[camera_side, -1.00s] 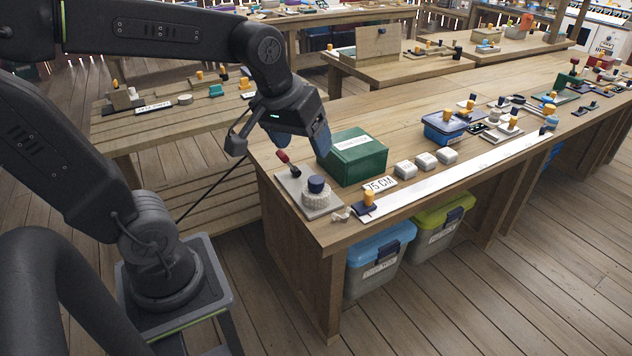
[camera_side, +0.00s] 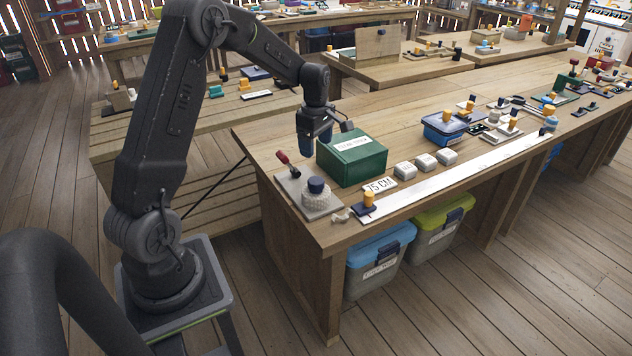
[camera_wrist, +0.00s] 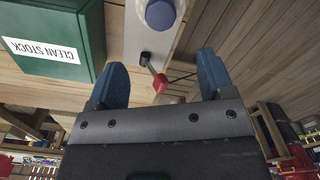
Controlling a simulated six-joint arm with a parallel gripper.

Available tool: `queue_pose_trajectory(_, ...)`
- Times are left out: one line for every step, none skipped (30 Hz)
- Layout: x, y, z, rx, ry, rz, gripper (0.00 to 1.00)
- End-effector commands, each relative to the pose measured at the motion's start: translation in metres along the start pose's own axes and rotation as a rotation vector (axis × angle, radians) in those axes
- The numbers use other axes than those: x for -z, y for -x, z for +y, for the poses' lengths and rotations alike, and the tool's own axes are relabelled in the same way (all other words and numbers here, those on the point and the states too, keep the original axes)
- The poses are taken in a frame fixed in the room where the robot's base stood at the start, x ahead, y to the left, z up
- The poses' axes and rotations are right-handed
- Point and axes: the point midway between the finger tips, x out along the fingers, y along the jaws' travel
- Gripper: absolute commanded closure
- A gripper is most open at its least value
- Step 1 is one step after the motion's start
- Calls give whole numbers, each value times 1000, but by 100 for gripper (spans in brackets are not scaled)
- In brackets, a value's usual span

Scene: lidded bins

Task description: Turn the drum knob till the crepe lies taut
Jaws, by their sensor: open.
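The drum (camera_side: 317,199) is a pale, textured roll on a grey plate (camera_side: 296,196) at the near left end of the bench. Its dark blue knob (camera_side: 316,186) sits on top and also shows at the top of the wrist view (camera_wrist: 160,14). A crumpled pale end (camera_side: 341,216) lies beside the plate; I cannot tell whether it is the crepe. A long white strip (camera_side: 455,174) runs flat along the bench edge. My gripper (camera_side: 314,146) is open and empty, above and behind the drum, apart from the knob.
A red-handled lever (camera_side: 287,163) stands on the plate; in the wrist view its red end (camera_wrist: 160,82) appears between my fingers. A green "CLEAN STOCK" box (camera_side: 352,165) stands close beside my gripper. Several small pale blocks (camera_side: 425,161) and a "75 CM" card (camera_side: 380,185) lie beyond.

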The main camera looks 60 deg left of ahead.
Motion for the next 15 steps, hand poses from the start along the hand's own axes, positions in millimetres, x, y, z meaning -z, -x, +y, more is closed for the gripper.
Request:
queue_pose_trajectory(0,-9,-1,5,-1,-1,25)
queue_pose_trajectory(0,-14,-1,6,-2,-1,25)
queue_pose_trajectory(-1,-22,-2,6,-2,-1,25)
queue_pose_trajectory(-1,-28,-2,7,-2,-1,25)
queue_pose_trajectory(-1,-34,-1,6,-3,-1,25)
queue_pose_trajectory(-1,-42,-2,6,-3,-1,25)
queue_pose_trajectory(-1,-49,-2,6,-3,-1,25)
queue_pose_trajectory(-1,-55,-2,6,-4,-2,25)
queue_pose_trajectory(-1,-64,-2,7,-4,-2,25)
queue_pose_trajectory(-1,-70,-2,5,-4,-2,25)
queue_pose_trajectory(-1,-76,-2,6,-4,-2,25)
queue_pose_trajectory(-1,-83,-2,5,-4,-2,25)
queue_pose_trajectory(-1,-89,-2,5,-4,-2,25)
queue_pose_trajectory(-1,-94,-2,5,-4,-2,25)
queue_pose_trajectory(-1,-100,-2,4,-4,-2,25)
